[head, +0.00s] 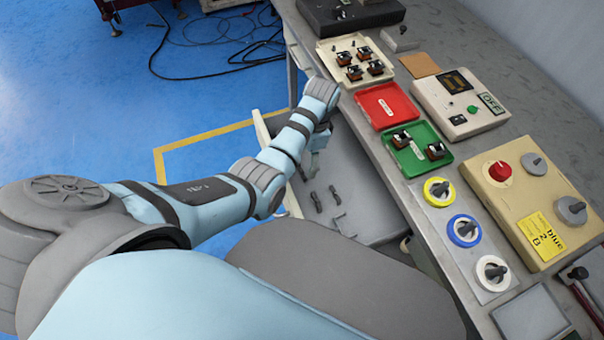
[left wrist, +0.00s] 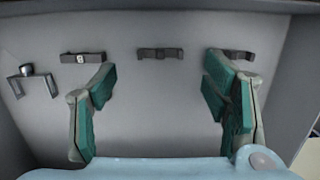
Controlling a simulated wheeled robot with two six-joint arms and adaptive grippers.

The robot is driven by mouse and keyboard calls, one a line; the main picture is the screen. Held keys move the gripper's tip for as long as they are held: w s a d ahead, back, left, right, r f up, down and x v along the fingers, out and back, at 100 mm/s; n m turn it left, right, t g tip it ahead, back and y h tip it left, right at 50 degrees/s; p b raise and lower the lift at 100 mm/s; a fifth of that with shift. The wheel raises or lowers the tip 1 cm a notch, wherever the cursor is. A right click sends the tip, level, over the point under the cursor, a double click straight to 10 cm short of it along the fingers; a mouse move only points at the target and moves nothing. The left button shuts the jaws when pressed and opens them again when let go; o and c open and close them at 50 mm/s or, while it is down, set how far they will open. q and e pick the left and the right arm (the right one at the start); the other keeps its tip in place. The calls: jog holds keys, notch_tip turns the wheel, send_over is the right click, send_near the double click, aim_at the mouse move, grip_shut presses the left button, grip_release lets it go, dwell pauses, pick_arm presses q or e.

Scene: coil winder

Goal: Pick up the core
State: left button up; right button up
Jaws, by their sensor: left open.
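Several dark grey core-like pieces lie in the open grey drawer. In the left wrist view one is at the left (left wrist: 82,57), one in the middle (left wrist: 160,53), and one at the right (left wrist: 238,55), partly behind a finger. A U-shaped piece (left wrist: 32,78) lies farther left. My left gripper (left wrist: 160,88) is open and empty, its teal-padded fingers spread wide, with the middle piece beyond the gap between the tips. In the head view the left hand is down at the drawer, partly hidden by my arm, and two dark pieces (head: 335,195) (head: 316,202) show there. My right gripper is not in view.
The drawer walls (head: 272,150) surround the hand. The grey bench beside it carries a cream tray (head: 325,57) with wound parts, a red tray (head: 375,115), a green tray (head: 392,145), wire spools (head: 432,195) and control boxes (head: 450,92).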

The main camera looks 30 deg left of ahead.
pick_arm(q)
jog(key=f+b, duration=0.1)
jog(key=f, duration=0.1)
jog(key=f+b, duration=0.1)
jog(key=f, duration=0.1)
jog(key=shift+s+a+f, duration=0.2)
jog(key=shift+f, duration=0.2)
jog(key=c, duration=1.1)
jog(key=shift+r, duration=0.1)
jog(key=shift+c, duration=0.2)
notch_tip(320, 180, up, 13)
jog(key=p, duration=0.6)
notch_tip(320, 180, up, 7)
jog(key=p, duration=0.7)
send_over(302, 171)
jog(key=shift+w, duration=0.15)
